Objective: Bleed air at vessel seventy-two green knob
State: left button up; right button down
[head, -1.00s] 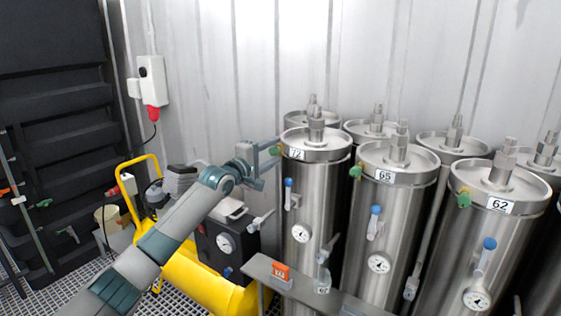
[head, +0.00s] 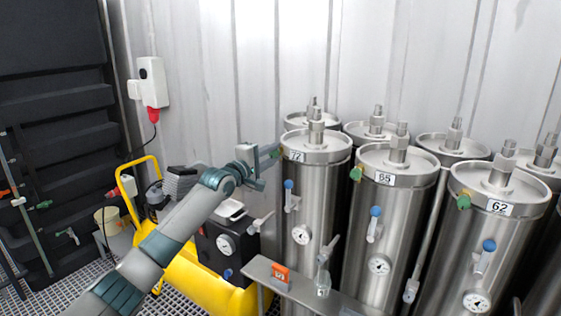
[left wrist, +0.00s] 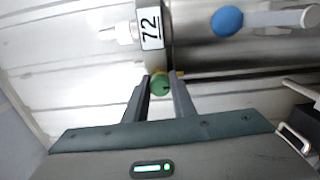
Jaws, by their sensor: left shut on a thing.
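Vessel seventy-two (head: 322,180) is a steel cylinder with a "72" label (head: 296,156) near its top rim. My left gripper (head: 277,152) reaches the left side of that rim. In the left wrist view, the green knob (left wrist: 159,86) sits between the two fingertips of my left gripper (left wrist: 160,82), which is shut on it. The "72" label also shows there (left wrist: 150,28), just above the knob. In the head view the knob is mostly hidden by the fingers. My right gripper is not in view.
Vessels 65 (head: 392,215) and 62 (head: 490,230) stand to the right with their own green knobs. A blue-handled valve (head: 290,195) and a gauge (head: 302,235) are on vessel 72's front. A yellow machine (head: 205,285) stands below my left arm. A grey rail (head: 255,271) runs in front.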

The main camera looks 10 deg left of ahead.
pick_arm(q)
jog(key=n+p, duration=0.2)
jog(key=shift+r+n+p, duration=0.15)
jog(key=shift+n+p, duration=0.2)
jog(key=shift+n, duration=0.05)
jog(key=shift+f+n, duration=0.2)
jog(key=shift+n, duration=0.2)
jog(key=shift+p, duration=0.3)
jog(key=shift+r+n+p, duration=0.2)
jog(key=shift+n+p, duration=0.3)
jog(key=shift+p, duration=0.15)
jog(key=shift+n+p, duration=0.7)
jog(key=shift+f+n+p, duration=0.1)
jog(key=shift+n+p, duration=0.45)
jog(key=shift+n, duration=0.05)
jog(key=shift+f, duration=0.1)
